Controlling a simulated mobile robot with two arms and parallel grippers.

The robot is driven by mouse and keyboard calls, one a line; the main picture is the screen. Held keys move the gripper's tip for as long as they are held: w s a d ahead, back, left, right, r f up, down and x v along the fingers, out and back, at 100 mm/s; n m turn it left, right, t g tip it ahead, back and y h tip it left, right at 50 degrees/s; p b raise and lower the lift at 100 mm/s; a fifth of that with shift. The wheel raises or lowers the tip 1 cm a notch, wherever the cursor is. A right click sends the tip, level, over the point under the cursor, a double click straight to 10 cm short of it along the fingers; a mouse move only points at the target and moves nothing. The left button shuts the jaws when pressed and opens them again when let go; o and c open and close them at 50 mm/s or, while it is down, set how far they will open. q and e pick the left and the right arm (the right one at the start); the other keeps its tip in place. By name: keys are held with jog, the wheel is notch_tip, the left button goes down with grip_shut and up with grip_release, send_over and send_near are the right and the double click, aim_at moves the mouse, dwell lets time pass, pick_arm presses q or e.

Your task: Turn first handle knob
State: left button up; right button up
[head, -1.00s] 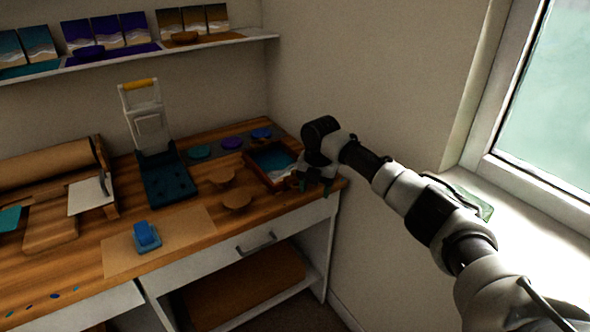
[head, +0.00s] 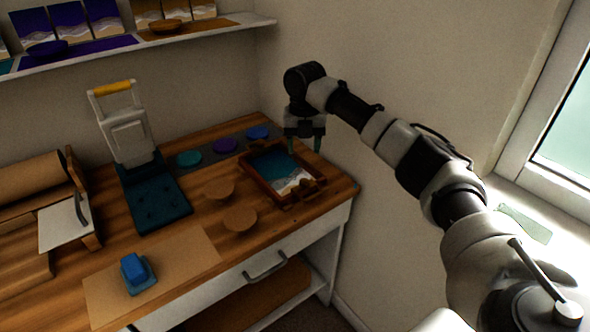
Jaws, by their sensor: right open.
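A wooden tray (head: 262,182) with a blue, white and sand-coloured wave picture inside lies near the table's right end. Small brown handle parts (head: 302,191) show at its front right edge; I cannot make out separate knobs or how they are turned. My right gripper (head: 304,147) points down over the tray's far right side, apart from the handle parts. Its two teal-tipped fingers are spread and nothing is between them. My left gripper is not in view.
A white press with a yellow grip (head: 113,87) stands left of the tray. Round coasters (head: 239,219) and coloured discs (head: 189,158) lie nearby. A blue block (head: 133,267) sits on a brown sheet (head: 190,256). The wall and window are close on the right.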

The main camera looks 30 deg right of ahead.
aim_at(304, 181)
jog(key=f, duration=0.2)
jog(key=s+f, duration=0.1)
jog(key=f, duration=0.2)
notch_tip(304, 181, down, 4)
jog(key=shift+w+f, duration=0.1)
jog(key=shift+w, duration=0.05)
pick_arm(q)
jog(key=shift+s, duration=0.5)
pick_arm(e)
jog(key=shift+f, duration=0.6)
